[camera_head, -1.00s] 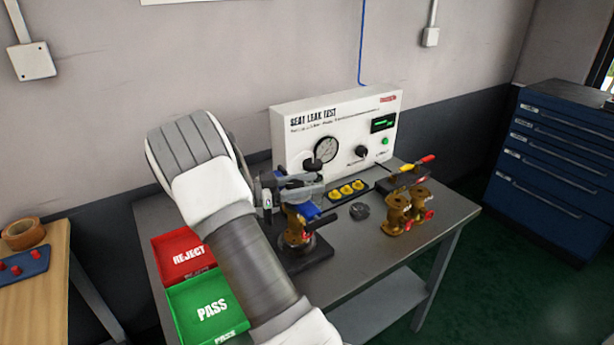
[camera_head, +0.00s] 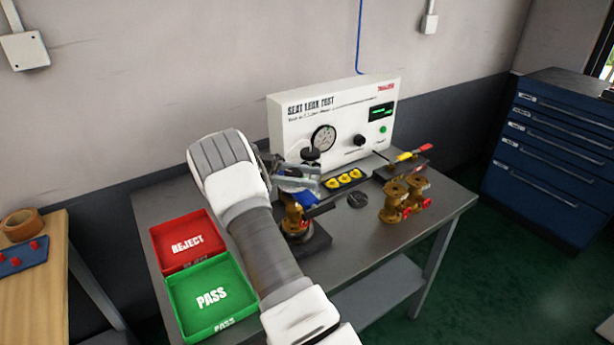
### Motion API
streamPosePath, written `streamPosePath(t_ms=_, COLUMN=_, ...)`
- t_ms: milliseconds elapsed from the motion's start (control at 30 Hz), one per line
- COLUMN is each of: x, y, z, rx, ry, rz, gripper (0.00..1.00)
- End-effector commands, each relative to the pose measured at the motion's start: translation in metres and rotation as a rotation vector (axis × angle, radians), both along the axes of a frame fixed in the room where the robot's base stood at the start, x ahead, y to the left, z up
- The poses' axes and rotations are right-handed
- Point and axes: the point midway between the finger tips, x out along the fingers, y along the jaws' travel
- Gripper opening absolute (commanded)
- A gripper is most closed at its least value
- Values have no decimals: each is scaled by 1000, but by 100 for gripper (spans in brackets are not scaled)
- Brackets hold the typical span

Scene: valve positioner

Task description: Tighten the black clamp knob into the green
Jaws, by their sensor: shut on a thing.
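The clamp fixture stands at the table's middle, in front of the test box. A brass valve (camera_head: 296,222) sits in it, under a blue clamp part (camera_head: 308,198). A round black knob top (camera_head: 311,154) shows above and behind my gripper. My gripper (camera_head: 300,180) is at the top of the fixture, reaching in from the left, and is shut on a part there. It looks like the black clamp knob, but the fingers and wrist largely hide the grip. No green zone on the clamp can be made out.
The seat leak test box (camera_head: 335,118), with gauge (camera_head: 323,138) and green display, stands close behind. Yellow parts (camera_head: 344,181) lie in a black tray to the right, near two brass valves (camera_head: 404,199). Red reject (camera_head: 187,243) and green pass (camera_head: 212,296) trays are left.

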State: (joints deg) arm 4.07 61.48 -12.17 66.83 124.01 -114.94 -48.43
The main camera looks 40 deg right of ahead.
Motion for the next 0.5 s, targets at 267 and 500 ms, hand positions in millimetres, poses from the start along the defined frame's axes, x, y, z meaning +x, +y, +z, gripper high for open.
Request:
streamPosePath(t_ms=267, x=0, y=0, z=1, rx=-3, ry=1, rz=-6, gripper=0)
streamPosePath(t_ms=500, x=0, y=0, z=1, rx=-3, ry=0, rz=-5, gripper=73)
